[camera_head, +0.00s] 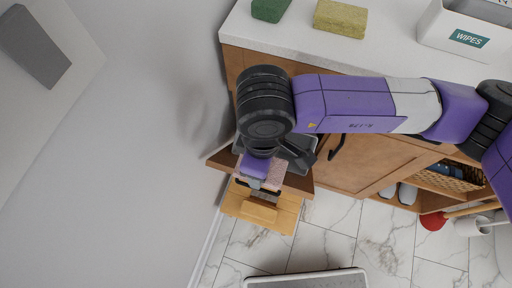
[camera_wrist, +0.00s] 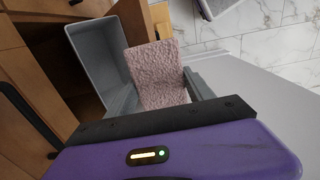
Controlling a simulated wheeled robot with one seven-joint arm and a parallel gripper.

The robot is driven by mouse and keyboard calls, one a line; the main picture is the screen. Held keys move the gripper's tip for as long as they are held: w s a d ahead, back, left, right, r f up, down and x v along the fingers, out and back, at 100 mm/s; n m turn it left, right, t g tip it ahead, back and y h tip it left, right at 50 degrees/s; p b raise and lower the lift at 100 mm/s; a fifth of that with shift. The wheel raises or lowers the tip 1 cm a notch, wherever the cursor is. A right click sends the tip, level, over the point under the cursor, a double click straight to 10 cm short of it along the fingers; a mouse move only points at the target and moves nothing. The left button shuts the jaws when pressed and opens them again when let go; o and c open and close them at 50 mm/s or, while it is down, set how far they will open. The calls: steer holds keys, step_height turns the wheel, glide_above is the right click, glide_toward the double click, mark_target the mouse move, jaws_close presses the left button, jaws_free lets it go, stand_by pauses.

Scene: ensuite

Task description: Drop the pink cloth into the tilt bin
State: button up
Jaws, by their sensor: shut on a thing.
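The pink cloth (camera_wrist: 155,72) is a fuzzy, flat piece between the grey fingers of my gripper (camera_wrist: 158,92) in the wrist view. My gripper is shut on it. In the head view, a part of the cloth (camera_head: 276,174) shows at my gripper (camera_head: 262,186), below the dark wrist. The tilt bin (camera_wrist: 92,50) is a grey open box beside and left of the cloth in the wrist view, and its inside looks empty where visible. In the head view its wooden front (camera_head: 298,183) is tilted out, and my arm hides much of the bin. The cloth's exact height over the rim is unclear.
The wooden cabinet (camera_head: 355,170) and white counter (camera_head: 300,38) lie to the right, with a green sponge (camera_head: 271,9), a yellow sponge (camera_head: 340,18) and a wipes box (camera_head: 465,30). A grey wall (camera_head: 150,130) is close left.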

steer(key=w+d+f+b, duration=0.3)
steer(key=w+f+b, duration=0.3)
steer(key=w+b, duration=0.2)
steer(key=shift+w+d, duration=0.4)
steer(key=shift+w, duration=0.2)
stand_by(0.4)
steer(key=o, duration=1.4)
steer(key=shift+r, duration=0.15)
step_height(320, 180, up, 8)
steer(key=p, duration=0.1)
steer(key=shift+f, duration=0.2)
